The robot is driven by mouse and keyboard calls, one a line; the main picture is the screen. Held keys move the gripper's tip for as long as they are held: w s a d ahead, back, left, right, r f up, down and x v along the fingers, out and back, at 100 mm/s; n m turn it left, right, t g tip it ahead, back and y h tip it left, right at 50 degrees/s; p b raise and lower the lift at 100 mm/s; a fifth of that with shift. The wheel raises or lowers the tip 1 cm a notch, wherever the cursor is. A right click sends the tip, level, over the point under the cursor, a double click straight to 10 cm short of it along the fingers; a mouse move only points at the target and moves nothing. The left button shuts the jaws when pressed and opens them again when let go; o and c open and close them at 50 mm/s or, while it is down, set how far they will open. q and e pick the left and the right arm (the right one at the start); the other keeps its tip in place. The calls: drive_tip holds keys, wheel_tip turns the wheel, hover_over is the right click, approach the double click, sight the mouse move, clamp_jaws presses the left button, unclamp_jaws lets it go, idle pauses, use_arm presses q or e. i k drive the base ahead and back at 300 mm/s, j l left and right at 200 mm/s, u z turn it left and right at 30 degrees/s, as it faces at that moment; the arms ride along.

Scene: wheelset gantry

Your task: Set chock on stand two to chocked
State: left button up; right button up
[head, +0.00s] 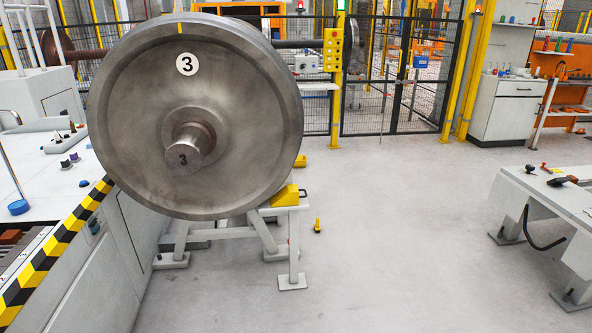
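A large steel wheel (240,120) marked 3 sits on a grey-white stand (293,248). A yellow chock (283,197) with a dark handle lies on the stand's right end, close to the wheel's lower right rim. I cannot tell whether it touches the wheel. A second yellow block (300,161) shows behind the wheel's right edge. I see no number on the stand, so I cannot tell whether it is stand two. Neither of my grippers is in view.
A white machine bench with a striped edge (62,238) stands at left. A small yellow item (317,226) is on the floor right of the stand. A workbench (548,195) with tools is at right. Mesh fencing (400,80) closes the back. The middle floor is clear.

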sight(290, 195)
drive_tip(key=i+l+u, duration=0.25)
drive_tip(key=l, duration=0.6)
drive_tip(key=l+u, duration=0.2)
drive_tip(key=l, duration=0.6)
drive_tip(key=i+l+u, duration=0.25)
drive_tip(key=l, duration=0.65)
drive_tip(key=i+l, duration=0.1)
drive_tip(key=i, duration=0.6)
